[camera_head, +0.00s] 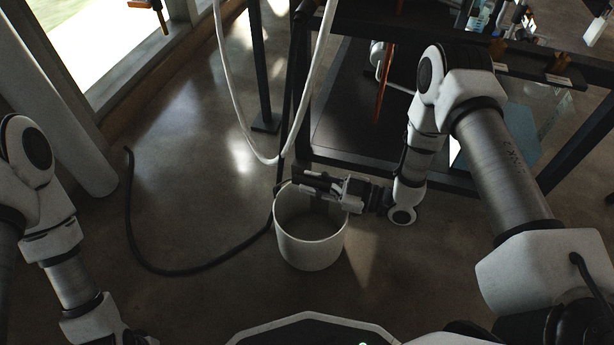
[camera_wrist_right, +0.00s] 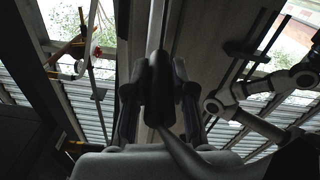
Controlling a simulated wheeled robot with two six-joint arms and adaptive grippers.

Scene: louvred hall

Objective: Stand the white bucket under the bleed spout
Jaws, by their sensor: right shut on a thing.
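The white bucket (camera_head: 312,252) stands upright in the head view, seemingly on the floor, beside the dark frame's near left corner. My right gripper (camera_head: 310,184) lies across its top from the right and hides part of the rim and opening. It is shut on a dark part at the bucket's top, probably its handle. In the right wrist view the fingers (camera_wrist_right: 158,92) close around a dark, rounded piece, from which a bar runs to the lower right. I cannot pick out the bleed spout with certainty. My left gripper is outside the head view.
A white hose (camera_head: 240,125) hangs in a loop just behind the bucket. A black hose (camera_head: 178,272) curves over the floor to its left. The dark frame (camera_head: 345,155) and its low deck stand behind and right. Floor left of the bucket is otherwise clear.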

